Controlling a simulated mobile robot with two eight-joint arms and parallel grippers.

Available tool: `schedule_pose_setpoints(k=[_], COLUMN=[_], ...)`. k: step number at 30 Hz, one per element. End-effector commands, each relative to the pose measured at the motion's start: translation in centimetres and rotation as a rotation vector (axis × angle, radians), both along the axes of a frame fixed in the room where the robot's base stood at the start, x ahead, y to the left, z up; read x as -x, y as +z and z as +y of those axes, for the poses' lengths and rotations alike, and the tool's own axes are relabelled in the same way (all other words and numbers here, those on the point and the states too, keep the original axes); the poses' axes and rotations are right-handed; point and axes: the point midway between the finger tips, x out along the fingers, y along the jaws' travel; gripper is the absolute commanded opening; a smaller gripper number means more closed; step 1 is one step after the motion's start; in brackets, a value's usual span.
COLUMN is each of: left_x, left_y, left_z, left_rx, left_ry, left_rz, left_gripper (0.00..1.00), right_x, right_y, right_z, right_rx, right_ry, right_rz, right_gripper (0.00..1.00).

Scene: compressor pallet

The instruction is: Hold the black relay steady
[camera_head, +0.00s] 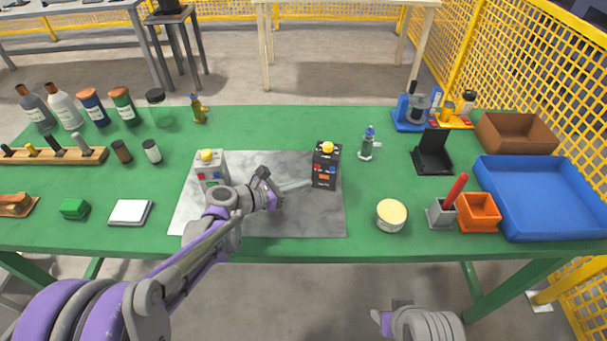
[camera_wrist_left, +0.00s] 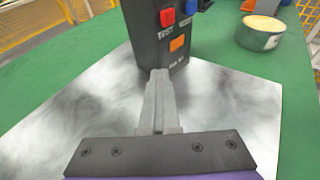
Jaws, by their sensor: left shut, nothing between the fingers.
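The black relay (camera_head: 326,166) stands upright on the grey mat (camera_head: 300,222), with a yellow knob on top and red, blue and orange parts on its front. In the left wrist view the relay (camera_wrist_left: 148,40) is cut off at the top. My left gripper (camera_head: 308,184) is shut and empty. Its fingertips (camera_wrist_left: 159,74) are at the relay's lower front; I cannot tell whether they touch it. Part of my right arm shows at the bottom right of the head view, but its finger state is not clear.
A grey relay (camera_head: 209,167) stands on the mat behind my left arm. A blue tray (camera_head: 545,195) and an orange bin (camera_head: 478,212) are at the right.

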Motion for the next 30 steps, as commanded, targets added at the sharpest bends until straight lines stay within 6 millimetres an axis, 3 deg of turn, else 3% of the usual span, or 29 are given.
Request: schedule_pose_setpoints(k=[28, 30], left_x=[0.00, 0.00], left_y=[-0.01, -0.01], left_z=[0.00, 0.00], left_rx=[0.000, 0.000], left_ry=[0.000, 0.000], left_rz=[0.000, 0.000], left_gripper=[0.00, 0.10], right_x=[0.00, 0.00], right_y=[0.00, 0.00], right_z=[0.00, 0.00], right_rx=[0.000, 0.000], right_ry=[0.000, 0.000], right_rz=[0.000, 0.000], right_gripper=[0.50, 0.50])
